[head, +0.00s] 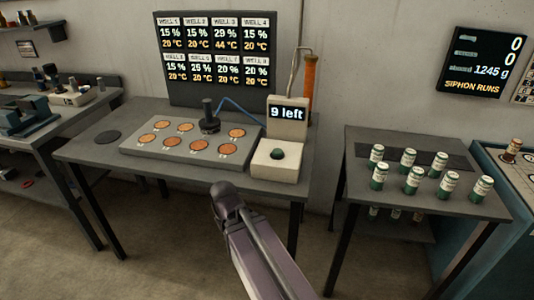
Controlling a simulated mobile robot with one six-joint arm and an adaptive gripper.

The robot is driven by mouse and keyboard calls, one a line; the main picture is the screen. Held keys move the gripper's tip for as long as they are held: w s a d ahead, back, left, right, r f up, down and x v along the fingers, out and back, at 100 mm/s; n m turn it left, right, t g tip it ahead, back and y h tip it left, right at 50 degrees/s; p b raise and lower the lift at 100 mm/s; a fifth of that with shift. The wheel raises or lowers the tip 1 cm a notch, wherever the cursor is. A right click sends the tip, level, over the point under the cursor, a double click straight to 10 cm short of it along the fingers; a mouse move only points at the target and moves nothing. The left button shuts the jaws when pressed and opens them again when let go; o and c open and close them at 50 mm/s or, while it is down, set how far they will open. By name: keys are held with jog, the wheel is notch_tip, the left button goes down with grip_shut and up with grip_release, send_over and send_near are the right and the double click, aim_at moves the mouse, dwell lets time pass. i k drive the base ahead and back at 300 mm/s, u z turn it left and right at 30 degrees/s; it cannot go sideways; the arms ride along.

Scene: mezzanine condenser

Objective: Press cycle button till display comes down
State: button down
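The cycle button (277,154) is a dark round button on top of a cream box on the middle table. The small display (288,112) behind it reads "9 left". My arm reaches up from the bottom of the picture, and its dark end (224,196) is in front of the table, to the left of and below the button in the picture. A clear gap shows between them. I cannot make out separate fingers, so whether my gripper is open or shut does not show.
A grey block (228,163) with several copper wells holds a dark-handled tool (209,117). A large board (215,58) lists well percentages and temperatures. An orange-wrapped pipe (310,85) rises behind the display. Several green bottles (414,180) stand on the right table; a wall panel reads "SIPHON RUNS".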

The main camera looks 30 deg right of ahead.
aim_at(277, 152)
jog(key=u, duration=0.1)
jog(key=k, duration=1.2)
jog(key=z, duration=1.35)
jog(key=i, duration=1)
jog(key=u, duration=0.1)
